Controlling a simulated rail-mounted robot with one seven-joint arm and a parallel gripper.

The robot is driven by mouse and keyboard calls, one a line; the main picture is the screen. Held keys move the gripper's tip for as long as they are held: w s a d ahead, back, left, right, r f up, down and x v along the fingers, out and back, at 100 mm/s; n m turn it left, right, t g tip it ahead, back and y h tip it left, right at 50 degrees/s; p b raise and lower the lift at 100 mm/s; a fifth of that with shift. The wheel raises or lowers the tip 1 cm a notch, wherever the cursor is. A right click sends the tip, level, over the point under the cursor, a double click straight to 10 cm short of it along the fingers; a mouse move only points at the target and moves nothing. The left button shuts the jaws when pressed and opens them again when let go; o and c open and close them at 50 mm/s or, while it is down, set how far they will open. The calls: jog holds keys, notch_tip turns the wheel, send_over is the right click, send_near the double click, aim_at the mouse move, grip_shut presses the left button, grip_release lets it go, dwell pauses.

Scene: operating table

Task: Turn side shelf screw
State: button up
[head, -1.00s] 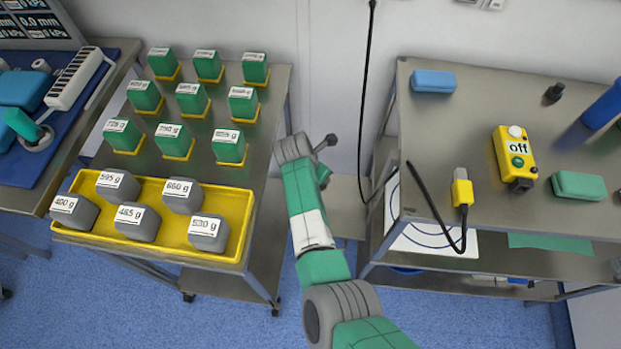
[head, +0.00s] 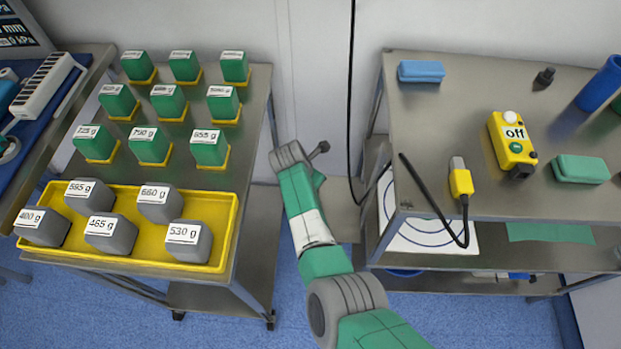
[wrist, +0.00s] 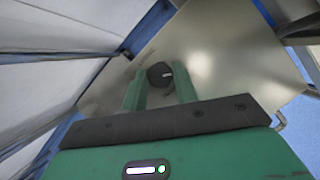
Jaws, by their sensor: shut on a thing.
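The side shelf screw (wrist: 160,71) shows in the wrist view as a dark round knob with a small light mark. It stands against a shiny metal plate (wrist: 225,55). My gripper (wrist: 160,86) has its two green fingers on either side of the knob and is shut on it. The finger contact itself is hard to see from this angle. A grey panel (head: 341,222) shows beyond the arm.
The left cart (head: 258,105) holds green weights and a yellow tray (head: 222,248) of grey weights. The right cart (head: 440,120) carries a yellow control box marked off (head: 512,140), a yellow plug (head: 460,182) and blue and green blocks. A black cable (head: 351,100) hangs beside my arm.

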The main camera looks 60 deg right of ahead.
jog(key=shift+r+p, duration=0.15)
jog(key=shift+p, duration=0.3)
